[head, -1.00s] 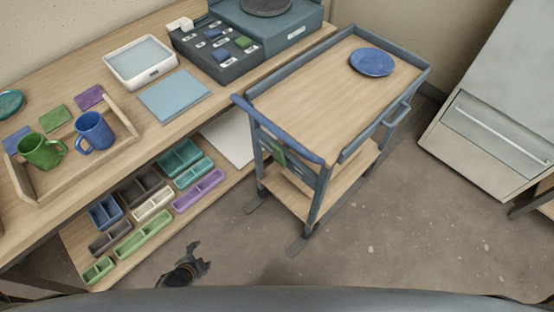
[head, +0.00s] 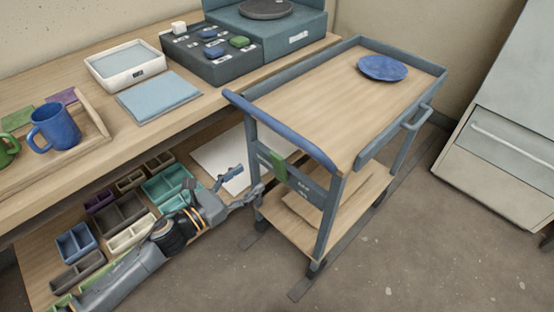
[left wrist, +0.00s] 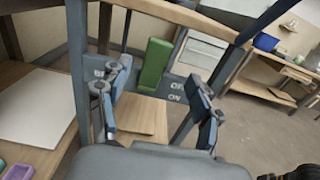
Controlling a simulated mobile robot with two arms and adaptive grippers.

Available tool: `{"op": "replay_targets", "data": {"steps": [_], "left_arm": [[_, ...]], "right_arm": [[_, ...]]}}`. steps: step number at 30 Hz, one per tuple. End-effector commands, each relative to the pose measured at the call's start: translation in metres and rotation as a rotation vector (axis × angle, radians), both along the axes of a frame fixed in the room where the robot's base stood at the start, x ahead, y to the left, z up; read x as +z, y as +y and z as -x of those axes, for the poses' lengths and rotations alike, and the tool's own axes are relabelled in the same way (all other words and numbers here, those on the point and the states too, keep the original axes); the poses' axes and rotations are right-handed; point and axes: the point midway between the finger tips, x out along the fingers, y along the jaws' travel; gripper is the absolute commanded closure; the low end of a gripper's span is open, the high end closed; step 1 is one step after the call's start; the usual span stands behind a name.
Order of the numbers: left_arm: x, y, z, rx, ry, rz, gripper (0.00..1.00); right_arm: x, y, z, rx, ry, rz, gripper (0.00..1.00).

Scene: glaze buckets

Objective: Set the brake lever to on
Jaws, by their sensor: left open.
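The brake lever (head: 279,167) is a green bar on the end panel of the blue-grey cart (head: 330,170), below the push handle. In the left wrist view the brake lever (left wrist: 155,66) stands nearly upright, tilted slightly, beside the printed OFF and ON marks, with OFF above ON. My left gripper (head: 247,183) is open and empty, pointing at the panel just left of the lever in the head view. In the left wrist view its two fingers (left wrist: 157,85) stand on either side of the lever, with visible gaps. My right gripper is not in view.
The cart carries a blue plate (head: 382,68) on top. The workbench (head: 190,115) is at the left, with colored bins (head: 166,186) on its lower shelf beneath my left arm. The push handle (head: 275,125) overhangs the panel.

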Motion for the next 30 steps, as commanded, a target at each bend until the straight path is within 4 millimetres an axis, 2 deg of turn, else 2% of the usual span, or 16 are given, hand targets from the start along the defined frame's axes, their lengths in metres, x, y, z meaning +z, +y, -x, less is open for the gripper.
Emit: {"op": "replay_targets", "data": {"steps": [9, 15, 21, 29, 30], "left_arm": [[0.001, -0.049, -0.050, 0.001, 0.000, 0.004, 0.36], [0.000, -0.070, -0.071, 0.002, 0.004, 0.004, 0.36], [-0.001, -0.078, -0.078, 0.002, 0.004, 0.002, 0.36], [-0.001, -0.079, -0.079, 0.002, 0.004, 0.002, 0.36], [-0.001, -0.079, -0.079, 0.002, 0.004, 0.002, 0.44]], "right_arm": [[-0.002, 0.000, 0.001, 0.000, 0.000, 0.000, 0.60], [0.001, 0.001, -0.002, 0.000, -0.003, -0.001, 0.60], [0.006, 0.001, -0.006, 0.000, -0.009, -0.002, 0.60], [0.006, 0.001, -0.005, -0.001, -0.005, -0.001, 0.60], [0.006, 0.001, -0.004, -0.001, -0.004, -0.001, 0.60]]}}
